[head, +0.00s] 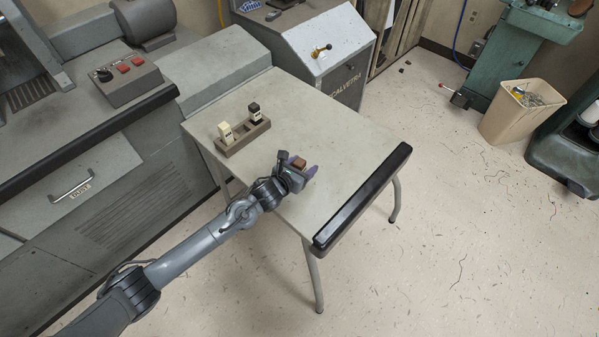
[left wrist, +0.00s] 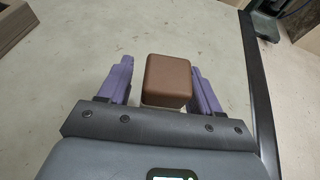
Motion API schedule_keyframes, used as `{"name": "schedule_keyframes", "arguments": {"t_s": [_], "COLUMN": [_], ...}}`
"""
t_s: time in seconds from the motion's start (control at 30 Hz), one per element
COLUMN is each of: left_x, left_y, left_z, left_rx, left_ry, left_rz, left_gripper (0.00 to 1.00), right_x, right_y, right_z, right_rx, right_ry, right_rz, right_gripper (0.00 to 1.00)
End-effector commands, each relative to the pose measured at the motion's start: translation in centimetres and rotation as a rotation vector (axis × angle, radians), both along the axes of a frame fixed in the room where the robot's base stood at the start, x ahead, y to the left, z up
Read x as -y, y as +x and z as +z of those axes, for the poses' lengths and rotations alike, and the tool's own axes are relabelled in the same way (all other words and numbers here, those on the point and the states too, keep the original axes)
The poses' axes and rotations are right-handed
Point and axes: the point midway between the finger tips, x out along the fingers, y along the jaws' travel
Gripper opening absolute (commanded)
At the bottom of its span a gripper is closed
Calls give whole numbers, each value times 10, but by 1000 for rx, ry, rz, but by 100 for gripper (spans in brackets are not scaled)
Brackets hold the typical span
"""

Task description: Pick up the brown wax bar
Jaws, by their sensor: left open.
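The brown wax bar (left wrist: 168,78) stands between the two purple fingers of my left gripper (left wrist: 162,85) in the left wrist view. The gripper is open, with a gap showing between the bar and each finger. In the head view the brown bar (head: 299,163) shows small at the tip of my left gripper (head: 300,169), over the table's middle. The lower part of the bar is hidden behind the gripper body. My right gripper is not in view.
On the grey table (head: 330,130) a brown tray (head: 243,138) holds a cream bar (head: 226,133) and a black bar (head: 254,112). A black padded edge (head: 362,198) runs along the table's right side. The tabletop around the gripper is clear.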

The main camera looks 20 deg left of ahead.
Motion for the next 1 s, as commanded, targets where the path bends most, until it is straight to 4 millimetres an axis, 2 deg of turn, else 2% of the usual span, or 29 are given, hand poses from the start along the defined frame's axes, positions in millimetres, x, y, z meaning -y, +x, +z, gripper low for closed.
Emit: {"name": "schedule_keyframes", "arguments": {"t_s": [0.07, 0.4, 0.43, 0.77, 1.0], "left_x": [0, 0, 0, 0, -1], "left_y": [0, 0, 0, 0, 0], "left_z": [0, 0, 0, 4, 24], "left_rx": [0, 0, 1, 1, 1], "left_ry": [0, 0, 0, 0, 2], "left_rz": [0, 0, 0, 0, 0], "left_gripper": [61, 9, 6, 6, 6], "right_x": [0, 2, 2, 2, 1], "right_y": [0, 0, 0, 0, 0], "right_z": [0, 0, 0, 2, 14], "right_rx": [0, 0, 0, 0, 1], "right_ry": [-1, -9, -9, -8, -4], "right_rz": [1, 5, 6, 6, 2], "right_gripper": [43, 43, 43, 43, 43]}}
